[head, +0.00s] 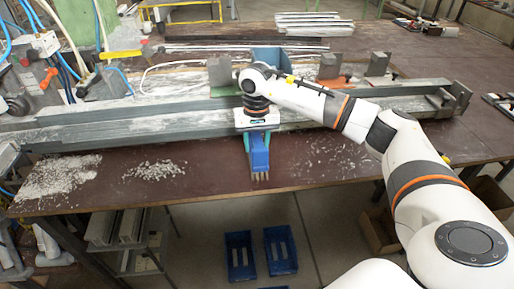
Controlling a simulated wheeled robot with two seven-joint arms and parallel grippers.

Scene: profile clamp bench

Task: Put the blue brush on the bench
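The bench (330,165) has a brown top that spans the picture, with grey metal profiles clamped along it. My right arm reaches in from the right, and its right gripper (257,143) points down over the front part of the bench. It is shut on the blue brush (259,158). The brush hangs upright with its pale bristles down, near the bench's front edge. Whether the bristles touch the top cannot be told. The gripper's fingers are largely hidden against the brush. My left gripper is not in view.
White shavings (62,175) lie on the bench at the left, with a smaller pile (154,170) beside them. Long grey profiles (130,128) run behind the gripper. Blue bins (281,250) stand on the floor below.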

